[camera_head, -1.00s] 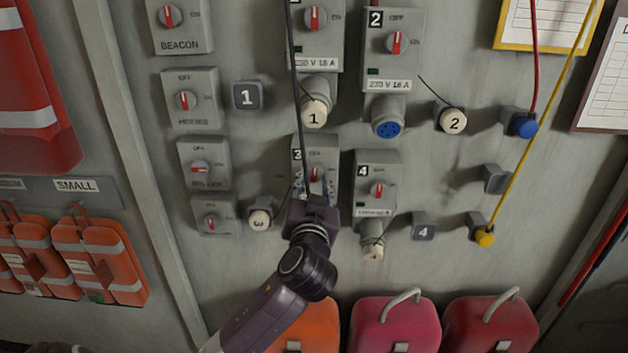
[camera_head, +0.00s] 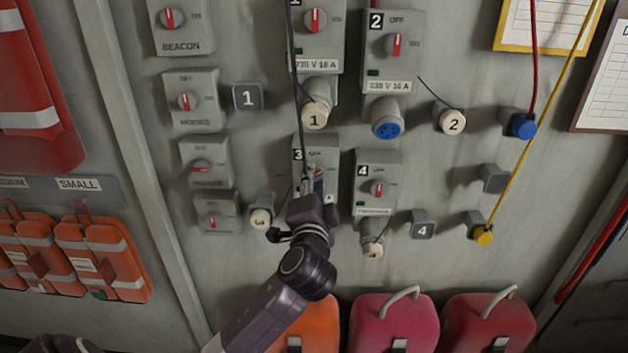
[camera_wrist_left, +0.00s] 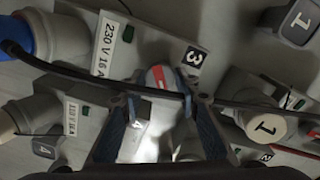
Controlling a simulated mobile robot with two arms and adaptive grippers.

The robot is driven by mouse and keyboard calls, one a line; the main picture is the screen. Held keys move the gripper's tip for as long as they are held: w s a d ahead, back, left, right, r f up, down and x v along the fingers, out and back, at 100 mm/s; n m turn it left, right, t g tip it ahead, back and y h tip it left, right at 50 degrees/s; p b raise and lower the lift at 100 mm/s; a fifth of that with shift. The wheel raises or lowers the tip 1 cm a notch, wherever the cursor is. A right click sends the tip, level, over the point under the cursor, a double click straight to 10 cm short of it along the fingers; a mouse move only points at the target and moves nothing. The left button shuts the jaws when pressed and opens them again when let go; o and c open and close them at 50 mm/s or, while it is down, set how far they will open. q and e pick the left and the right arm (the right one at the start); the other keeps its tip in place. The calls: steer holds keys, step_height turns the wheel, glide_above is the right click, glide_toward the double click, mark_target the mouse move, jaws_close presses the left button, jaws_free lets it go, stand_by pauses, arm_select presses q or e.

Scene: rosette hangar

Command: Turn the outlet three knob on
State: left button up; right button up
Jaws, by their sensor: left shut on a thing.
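The outlet three box (camera_head: 301,143) is a grey wall box with a black "3" tag, below outlet one. Its knob (camera_wrist_left: 158,77) has a red and white pointer and sits between the fingers of my left gripper (camera_wrist_left: 164,80) in the left wrist view. The gripper is shut on the knob. The pointer runs steeply there, roughly across the box's long side; its exact setting is hard to read. In the head view my left gripper (camera_head: 313,178) covers most of the knob and the box's lower part. My right gripper is out of view.
A black cable (camera_wrist_left: 85,72) crosses close in front of the box and fingers. Outlet four (camera_head: 377,170) is just to the right, with its own red-pointer knob. Cases (camera_head: 395,318) stand below.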

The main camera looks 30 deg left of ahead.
arm_select(q)
steer(key=m, duration=0.7)
stand_by(0.7)
steer(key=o, duration=1.2)
steer(key=shift+c, duration=0.2)
steer(key=v, duration=1.2)
